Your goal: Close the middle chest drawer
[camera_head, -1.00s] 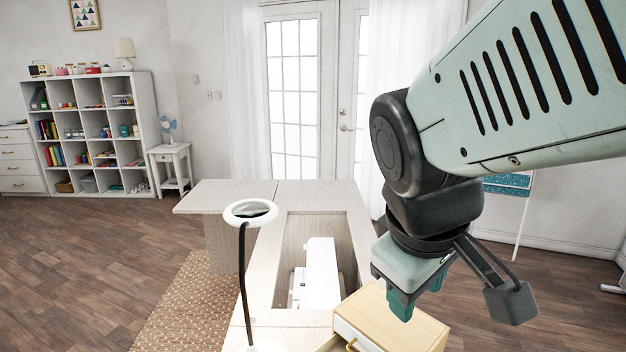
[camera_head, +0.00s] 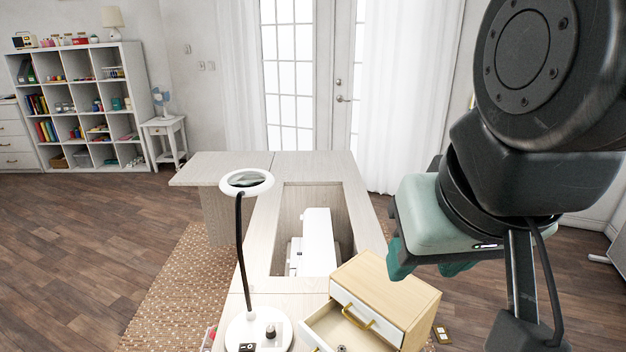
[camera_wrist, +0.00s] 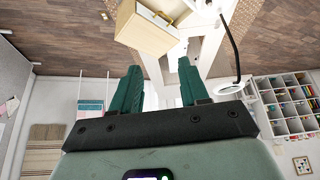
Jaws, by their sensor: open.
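The small light-wood chest (camera_head: 395,285) stands on the near right part of the sewing cabinet. It has a white top drawer front with a gold handle (camera_head: 357,317). Below this front, a drawer (camera_head: 325,322) is pulled out to the left. Its front is partly cut off by the bottom edge, and a small item lies inside. The chest also shows in the wrist view (camera_wrist: 143,33). My gripper (camera_head: 430,270) is above and to the right of the chest, apart from it. Its two teal fingers are spread and empty in the wrist view (camera_wrist: 160,75).
A magnifier lamp (camera_head: 257,325) stands left of the chest. A white sewing machine (camera_head: 318,245) sits in the cabinet's recess behind. The cabinet top (camera_head: 225,168) extends to the left. A shelf unit (camera_head: 80,105) is far away at the back left.

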